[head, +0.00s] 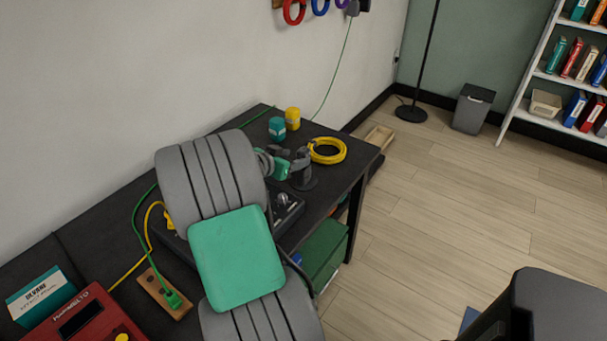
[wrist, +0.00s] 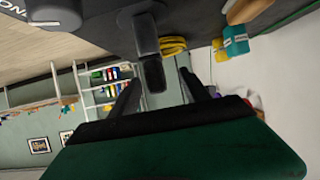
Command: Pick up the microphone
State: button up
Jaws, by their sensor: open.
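The microphone (head: 303,176) is dark grey and stands upright on a round base on the black table, left of the yellow cable coil. In the wrist view, which is turned over, the microphone (wrist: 146,38) comes down from the top, its dark head in front of the space between my fingers. My gripper (head: 293,160) is open and empty, close to the microphone's upper part on its left side in the head view. In the wrist view my gripper (wrist: 160,88) shows a finger on each side of the head. I cannot tell whether either finger touches it.
A yellow cable coil (head: 328,151), a teal jar (head: 277,129) and a yellow jar (head: 292,118) are on the table (head: 345,175) nearby. A dark device (head: 287,211) with knobs sits below the gripper. A green box (head: 322,252) is under the table. The floor at right is mostly clear.

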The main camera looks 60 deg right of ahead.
aim_at(309, 156)
jog(key=x, duration=0.5)
jog(key=s+x, duration=0.1)
jog(key=x, duration=0.1)
jog(key=shift+d+f+p, duration=0.15)
jog(key=shift+d+p, duration=0.15)
grip_shut()
dwell(0.6)
